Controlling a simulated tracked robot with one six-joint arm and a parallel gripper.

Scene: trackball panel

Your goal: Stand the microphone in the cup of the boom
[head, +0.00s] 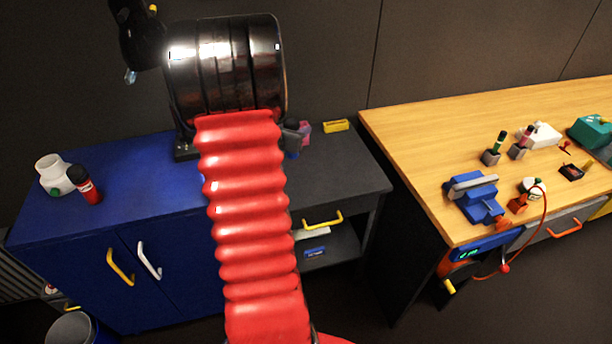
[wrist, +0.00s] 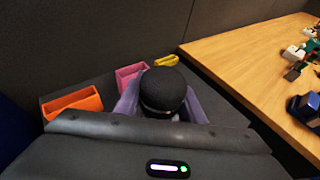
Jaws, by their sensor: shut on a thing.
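The microphone (wrist: 163,88) shows in the wrist view as a black rounded head with a pale band below it. My gripper (wrist: 162,104) has purple fingers on either side of it and is shut on it. The microphone's lower part is hidden behind the gripper body. In the head view my red arm and the black drum hide most of the gripper; only a small dark and purplish part shows beside the arm, above the grey worktop. I cannot make out the boom or its cup for certain in either view.
A pink container (wrist: 130,76), an orange tray (wrist: 72,106) and a yellow block (head: 335,125) lie on the grey worktop (head: 352,178). A white jar (head: 52,174) and red bottle (head: 88,186) stand on the blue cabinet. The wooden bench (head: 420,135) at right holds several tools.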

